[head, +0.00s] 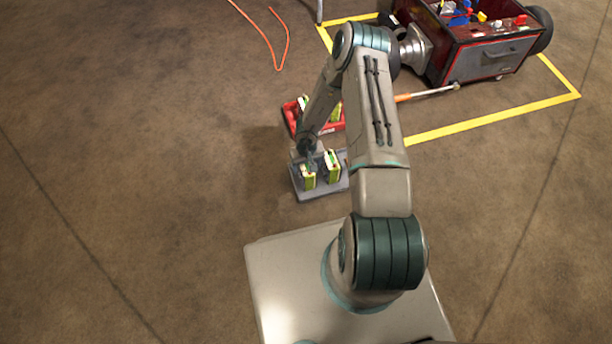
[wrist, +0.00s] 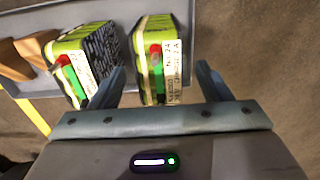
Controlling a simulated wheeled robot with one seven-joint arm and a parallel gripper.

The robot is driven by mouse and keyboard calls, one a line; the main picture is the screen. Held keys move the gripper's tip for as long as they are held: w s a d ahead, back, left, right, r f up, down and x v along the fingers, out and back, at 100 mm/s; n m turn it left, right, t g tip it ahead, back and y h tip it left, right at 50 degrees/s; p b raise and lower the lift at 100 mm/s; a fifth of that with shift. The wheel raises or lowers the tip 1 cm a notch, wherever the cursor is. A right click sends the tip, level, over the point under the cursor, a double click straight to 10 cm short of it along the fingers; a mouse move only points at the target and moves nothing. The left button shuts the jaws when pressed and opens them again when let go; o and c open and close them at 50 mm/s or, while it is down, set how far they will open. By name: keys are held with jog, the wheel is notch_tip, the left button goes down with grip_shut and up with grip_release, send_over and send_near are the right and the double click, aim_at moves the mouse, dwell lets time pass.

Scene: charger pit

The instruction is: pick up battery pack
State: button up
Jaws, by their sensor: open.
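Two green-and-white battery packs stand in a grey tray (head: 299,193) on the floor in the head view. One pack (head: 308,177) is at the left and the other (head: 332,166) at the right. In the wrist view one pack (wrist: 157,60) lies between the open fingers of my gripper (wrist: 160,78), closer to the left finger. The other pack (wrist: 85,60) is outside the left finger. Both packs show red and green parts on one end. My gripper is open; I cannot tell whether a finger touches a pack. In the head view my arm partly hides the tray area.
A red tray (head: 291,118) with a further pack (head: 304,102) stands just behind the grey tray. A dark red wheeled cart (head: 495,57) stands within yellow floor lines at the back right. An orange cable (head: 272,40) lies at the back. The floor at the left is clear.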

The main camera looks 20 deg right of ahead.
aim_at(307, 166)
notch_tip(307, 166, down, 4)
jog(key=shift+w+d+b, duration=0.1)
jog(key=shift+b, duration=0.9)
jog(key=shift+r, duration=0.1)
grip_shut()
jog(key=shift+r, duration=0.15)
